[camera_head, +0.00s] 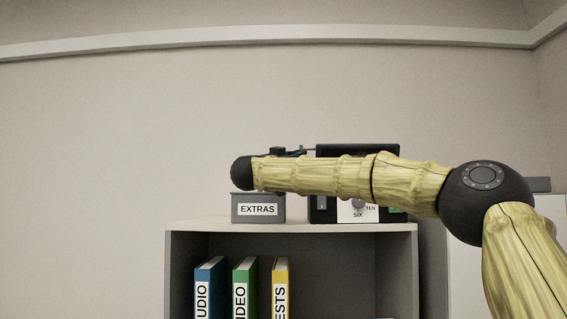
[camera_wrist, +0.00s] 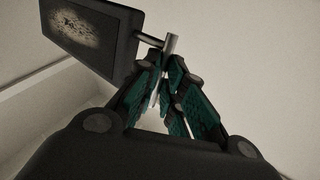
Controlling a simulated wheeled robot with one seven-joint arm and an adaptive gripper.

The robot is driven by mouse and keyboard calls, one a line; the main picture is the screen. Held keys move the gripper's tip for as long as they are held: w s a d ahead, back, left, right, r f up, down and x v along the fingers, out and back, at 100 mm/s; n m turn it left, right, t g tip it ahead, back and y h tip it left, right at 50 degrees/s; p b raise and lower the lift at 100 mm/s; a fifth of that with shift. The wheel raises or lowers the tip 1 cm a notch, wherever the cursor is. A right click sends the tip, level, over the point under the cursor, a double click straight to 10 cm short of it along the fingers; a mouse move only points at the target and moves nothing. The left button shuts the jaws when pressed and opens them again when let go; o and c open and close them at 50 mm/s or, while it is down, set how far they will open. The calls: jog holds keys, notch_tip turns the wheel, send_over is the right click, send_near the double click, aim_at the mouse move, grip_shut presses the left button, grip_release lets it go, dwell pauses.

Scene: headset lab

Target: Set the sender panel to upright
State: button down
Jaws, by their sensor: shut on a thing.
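The sender panel (camera_head: 357,150) is a dark flat panel on the device (camera_head: 358,214) on top of the shelf, partly hidden behind my arm. In the wrist view the panel (camera_wrist: 92,32) is at the upper left, with a speckled light patch on its face. A short rod joins its side to a grey metal handle (camera_wrist: 172,44). My gripper (camera_wrist: 167,72) is shut on this handle, its green-padded fingers close together at the handle's lower end. In the head view my gripper (camera_head: 287,152) is small and dark, left of the panel. The panel's exact tilt is hard to tell.
A grey box labelled EXTRAS (camera_head: 257,208) stands left of the device on the shelf (camera_head: 290,226). The device front has a dial marked SIX and TEN. Blue, green and yellow binders stand inside the shelf below. The wall behind is bare.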

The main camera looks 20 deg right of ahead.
jog(key=shift+w+d+r+n+g+y, duration=0.3)
jog(key=shift+w+n+g+y, duration=0.1)
jog(key=shift+w+n+y, duration=0.35)
jog(key=shift+w+d+r+n+g+y, duration=0.15)
jog(key=shift+w+r+n+g+y, duration=0.2)
jog(key=shift+n+y, duration=0.45)
jog(key=shift+f, duration=0.1)
jog(key=c, duration=1.5)
grip_release()
jog(key=shift+w, duration=0.1)
jog(key=v, duration=1.2)
jog(key=shift+d, duration=0.1)
